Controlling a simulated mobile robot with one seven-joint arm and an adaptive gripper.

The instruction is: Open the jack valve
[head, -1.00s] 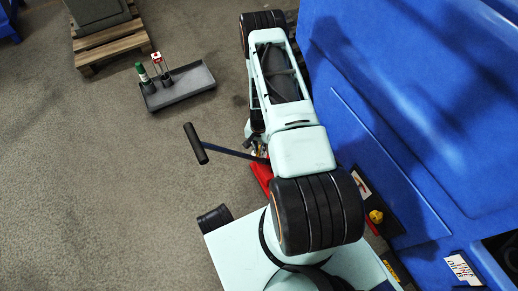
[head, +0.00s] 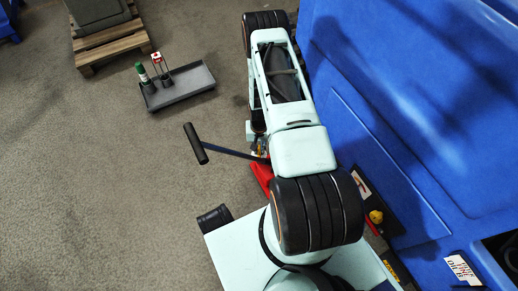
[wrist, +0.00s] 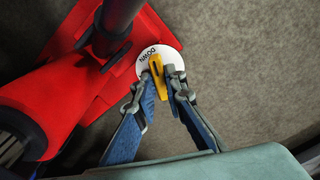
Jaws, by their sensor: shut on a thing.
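The red jack (wrist: 60,85) is seen from above in the wrist view; a strip of it shows beside my arm in the head view (head: 262,173). Its yellow valve lever (wrist: 157,66) sits over a white round plate (wrist: 143,62) marked "DOWN". My gripper (wrist: 161,76) is shut on the yellow lever, one finger on each side. The rest of the plate's marking is hidden or unreadable. The jack's black-gripped handle (head: 196,143) sticks out to the left in the head view.
A big blue body (head: 390,120) stands close along the right of my arm. A grey tray (head: 184,90) with a green-capped bottle and a red-and-white item lies on the floor. A pallet (head: 115,50) is at upper left. The left floor is clear.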

